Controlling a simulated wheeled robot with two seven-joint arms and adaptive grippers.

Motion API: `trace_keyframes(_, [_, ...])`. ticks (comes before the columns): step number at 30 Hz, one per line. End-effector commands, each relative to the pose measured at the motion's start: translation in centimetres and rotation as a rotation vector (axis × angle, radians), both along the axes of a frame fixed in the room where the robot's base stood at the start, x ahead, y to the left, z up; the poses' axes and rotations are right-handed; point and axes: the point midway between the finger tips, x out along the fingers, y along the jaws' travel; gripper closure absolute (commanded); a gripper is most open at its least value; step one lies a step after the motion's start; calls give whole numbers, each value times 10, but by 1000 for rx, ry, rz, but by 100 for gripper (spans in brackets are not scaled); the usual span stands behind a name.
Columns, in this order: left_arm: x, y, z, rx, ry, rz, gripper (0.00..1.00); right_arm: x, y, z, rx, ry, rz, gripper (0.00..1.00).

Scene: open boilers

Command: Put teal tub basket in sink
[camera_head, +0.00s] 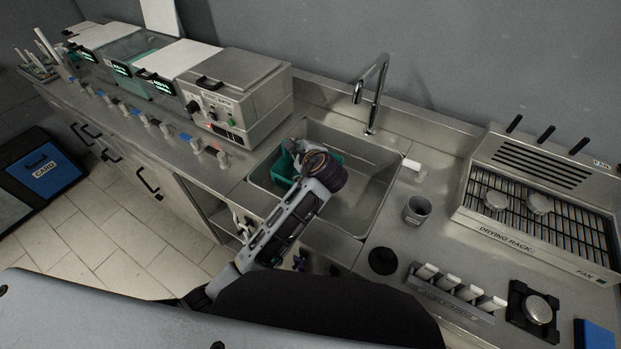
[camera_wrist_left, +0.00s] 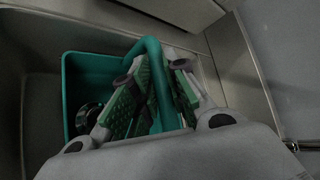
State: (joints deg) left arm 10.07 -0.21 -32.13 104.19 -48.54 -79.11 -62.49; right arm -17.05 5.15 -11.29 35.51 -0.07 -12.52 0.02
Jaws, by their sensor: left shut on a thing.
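The teal tub basket (camera_head: 283,168) is inside the left part of the steel sink (camera_head: 372,198), partly hidden by my left wrist. In the left wrist view the teal basket (camera_wrist_left: 84,72) shows its open top and its raised handle, with a dark round item (camera_wrist_left: 86,118) inside. My left gripper (camera_head: 294,150) is over the basket. Its green-padded fingers (camera_wrist_left: 155,80) are shut on the teal handle. I cannot tell whether the basket's bottom touches the sink floor. My right gripper is not in view.
A tall faucet (camera_head: 376,95) stands behind the sink. A grey boiler unit (camera_head: 240,95) is close to the sink's left. A grey cup (camera_head: 417,209) and a drying rack (camera_head: 540,200) are on the right counter. The sink's right part is empty.

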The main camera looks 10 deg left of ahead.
Motion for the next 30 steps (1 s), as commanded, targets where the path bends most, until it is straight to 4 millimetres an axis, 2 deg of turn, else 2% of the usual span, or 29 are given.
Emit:
trace_keyframes(7, [0,0,-33,1,0,-2,100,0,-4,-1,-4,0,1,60])
trace_keyframes(12, [0,0,-48,1,-1,-1,100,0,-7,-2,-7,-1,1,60])
trace_keyframes(25, [0,0,-52,0,-2,-2,100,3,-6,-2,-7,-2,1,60])
trace_keyframes(30, [0,0,-65,2,0,-1,100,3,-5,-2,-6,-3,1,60])
